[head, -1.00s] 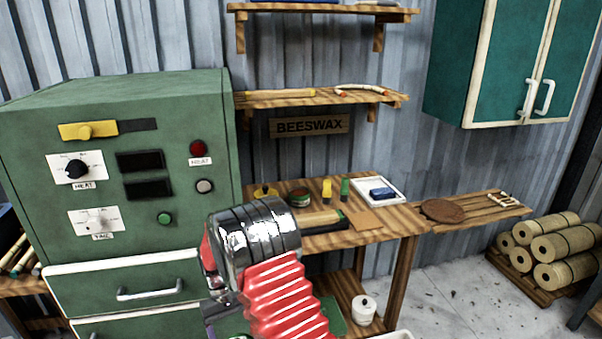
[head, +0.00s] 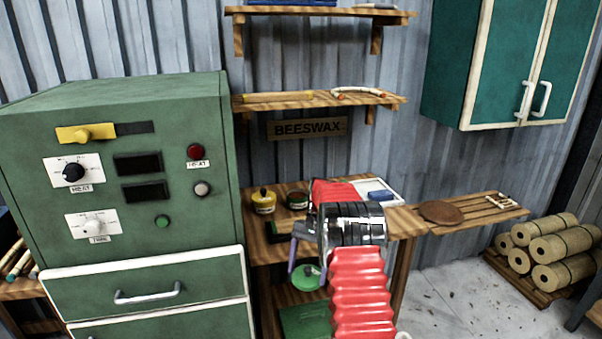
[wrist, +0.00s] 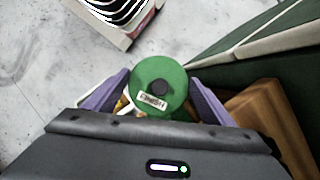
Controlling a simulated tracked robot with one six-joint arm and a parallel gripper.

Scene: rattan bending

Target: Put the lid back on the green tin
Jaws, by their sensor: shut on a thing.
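A round green lid (head: 308,277) with a dark knob and a white label is between the purple fingers of my gripper (head: 306,268). In the wrist view the lid (wrist: 170,73) sits between the two fingers of my gripper (wrist: 158,95), which are shut on it. The green tin (head: 297,199) stands open on the wooden bench, its reddish-brown inside showing. In the head view the gripper and lid appear below the bench top, lower in the picture than the tin. The wrist view does not show the tin.
A yellow tin with a knobbed lid (head: 264,201) stands just left of the green tin. A white tray with a blue block (head: 380,194) lies to the right, partly behind my arm. The green heater cabinet (head: 120,180) closes off the left. A low slatted wooden surface (head: 475,212) extends right.

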